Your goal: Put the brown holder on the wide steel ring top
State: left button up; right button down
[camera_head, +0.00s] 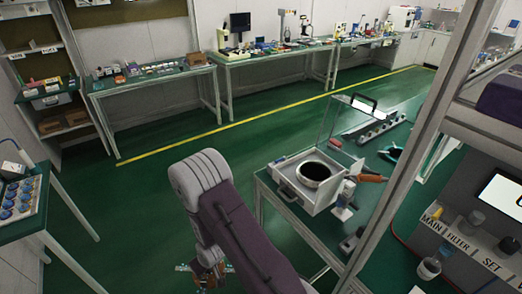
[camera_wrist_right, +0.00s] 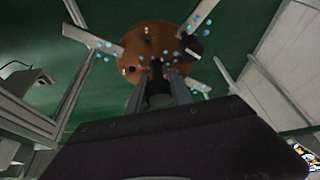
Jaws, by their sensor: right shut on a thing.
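The brown holder (camera_wrist_right: 150,38) is a round brown disc with light blue spots and pale metal arms sticking out. My right gripper (camera_wrist_right: 157,72) is shut on it near the disc's edge in the wrist view. In the head view the holder (camera_head: 208,278) shows small at the bottom, partly hidden by my arm and held over the green floor. The wide steel ring top (camera_head: 314,171) is a steel rim around a dark opening on a pale box, right of my arm. The holder is apart from it, to its lower left. My left gripper is not in view.
The ring's box stands on a green bench (camera_head: 295,222), with an orange-handled tool (camera_head: 371,178) and a clear-sided case (camera_head: 352,120) close by. A metal frame post (camera_head: 411,140) rises at the right. Open green floor lies to the left.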

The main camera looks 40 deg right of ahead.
aim_at(315, 173)
jog(key=i+z, duration=0.15)
jog(key=z, duration=0.3)
jog(key=i+z, duration=0.1)
jog(key=z, duration=0.35)
jog(key=i+j+z, duration=0.1)
jog(key=z, duration=0.3)
